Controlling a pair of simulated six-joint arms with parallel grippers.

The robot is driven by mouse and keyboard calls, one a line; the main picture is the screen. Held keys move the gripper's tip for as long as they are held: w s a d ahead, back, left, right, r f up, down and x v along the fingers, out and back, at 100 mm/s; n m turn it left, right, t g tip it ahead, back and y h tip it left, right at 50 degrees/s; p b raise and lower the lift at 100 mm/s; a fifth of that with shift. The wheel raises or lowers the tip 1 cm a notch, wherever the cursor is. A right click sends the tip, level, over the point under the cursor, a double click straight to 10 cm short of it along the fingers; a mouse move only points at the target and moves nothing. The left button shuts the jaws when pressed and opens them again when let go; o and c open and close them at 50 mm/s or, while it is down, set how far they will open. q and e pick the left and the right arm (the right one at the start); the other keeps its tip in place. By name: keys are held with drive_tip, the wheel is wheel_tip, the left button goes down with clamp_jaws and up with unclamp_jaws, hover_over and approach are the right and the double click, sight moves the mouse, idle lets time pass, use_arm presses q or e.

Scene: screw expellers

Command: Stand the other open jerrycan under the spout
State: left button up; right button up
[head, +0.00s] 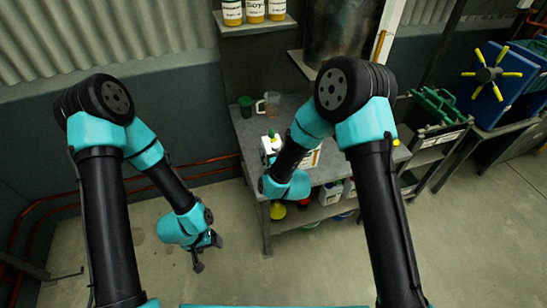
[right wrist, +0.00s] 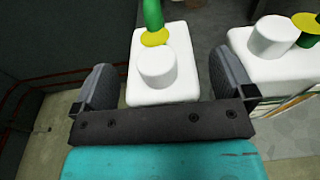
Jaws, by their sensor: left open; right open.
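A white jerrycan (right wrist: 180,95) with a white round stub and a yellow-and-green fitting on top stands between the fingers of my right gripper (right wrist: 162,65). The fingers are open, with a gap visible on its right side. The same jerrycan shows in the head view (head: 270,145) near the bench's front left. A second white jerrycan (right wrist: 248,66) stands to the right in the right wrist view, with a similar stub and fitting. In the head view my right arm hides its gripper and much of this area. My left gripper (head: 207,253) is open and empty, low over the floor. I cannot make out the spout.
The grey bench (head: 335,178) also holds a dark green cup (head: 245,106) and a clear jug (head: 268,104) at its back left. Yellow bottles (head: 254,10) stand on a shelf above.

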drive_tip(key=shift+x, duration=0.85)
clamp_jaws()
idle(0.6)
drive_tip(key=shift+r, duration=0.15)
